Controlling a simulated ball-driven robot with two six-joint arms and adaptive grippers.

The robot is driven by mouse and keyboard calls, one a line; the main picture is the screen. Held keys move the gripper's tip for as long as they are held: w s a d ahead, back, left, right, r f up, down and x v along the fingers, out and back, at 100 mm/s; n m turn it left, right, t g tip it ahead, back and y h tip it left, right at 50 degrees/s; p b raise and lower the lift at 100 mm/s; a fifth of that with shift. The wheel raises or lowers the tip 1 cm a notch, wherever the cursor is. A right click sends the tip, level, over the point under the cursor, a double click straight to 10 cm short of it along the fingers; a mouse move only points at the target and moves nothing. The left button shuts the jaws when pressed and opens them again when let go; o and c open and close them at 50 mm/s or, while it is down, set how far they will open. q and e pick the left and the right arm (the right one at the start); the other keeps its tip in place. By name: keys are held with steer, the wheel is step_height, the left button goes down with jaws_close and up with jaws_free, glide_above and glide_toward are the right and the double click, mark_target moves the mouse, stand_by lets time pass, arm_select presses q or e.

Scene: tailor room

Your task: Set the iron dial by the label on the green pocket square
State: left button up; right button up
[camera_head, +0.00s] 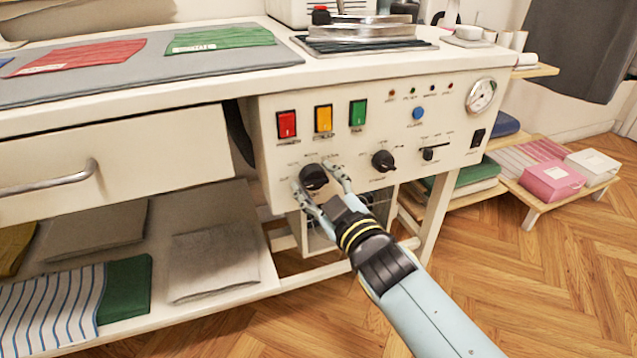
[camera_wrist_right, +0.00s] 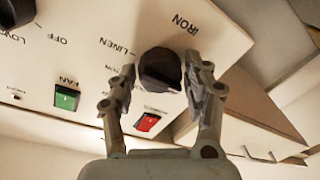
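The green pocket square (camera_head: 222,39) lies on the grey mat on the bench top, with a small pale label (camera_head: 193,48) whose writing is too small to read. The iron dial (camera_head: 313,177) is a round black knob on the cream control panel. In the right wrist view the dial (camera_wrist_right: 160,69) has the words IRON and LINEN beside it; its exact setting is unclear. My right gripper (camera_head: 324,188) is at the dial. Its fingers (camera_wrist_right: 161,82) are apart, one on each side of the knob; I cannot tell whether either touches it. My left gripper is out of view.
Red (camera_head: 287,124), yellow (camera_head: 323,119) and green (camera_head: 358,113) switches sit above the dial. A second black knob (camera_head: 384,160) is to its right. A red pocket square (camera_head: 80,55) lies on the mat. A drawer handle (camera_head: 45,181) projects at left.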

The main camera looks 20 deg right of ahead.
steer(key=c, duration=0.7)
